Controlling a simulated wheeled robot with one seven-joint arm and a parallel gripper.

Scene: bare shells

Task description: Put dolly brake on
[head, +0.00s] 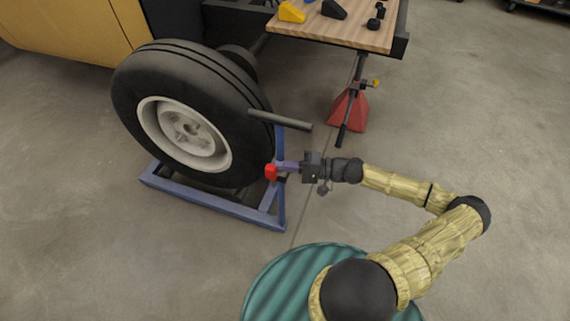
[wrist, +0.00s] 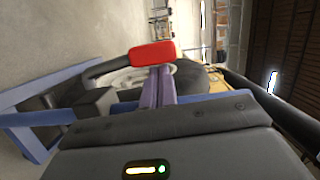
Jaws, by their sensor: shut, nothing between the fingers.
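The wheel dolly (head: 205,207) is a blue frame on the floor with a large black tyre (head: 125,95) standing in it. A red brake pedal or lever end (head: 271,171) sits at the dolly's right side. It also shows in the wrist view (wrist: 152,54), just beyond my fingertips. My gripper (head: 283,168) is shut and empty, its purple fingers (wrist: 160,84) pointing at the red part. The fingertips are at or very close to the red part; I cannot tell whether they touch it.
A black handle bar (head: 280,121) sticks out above my gripper on the dolly's right. A wooden-topped bench (head: 335,30) with small parts stands behind, and a red jack stand (head: 348,110) is under it. A yellow vehicle body (head: 70,30) is at the upper left. The floor at right is clear.

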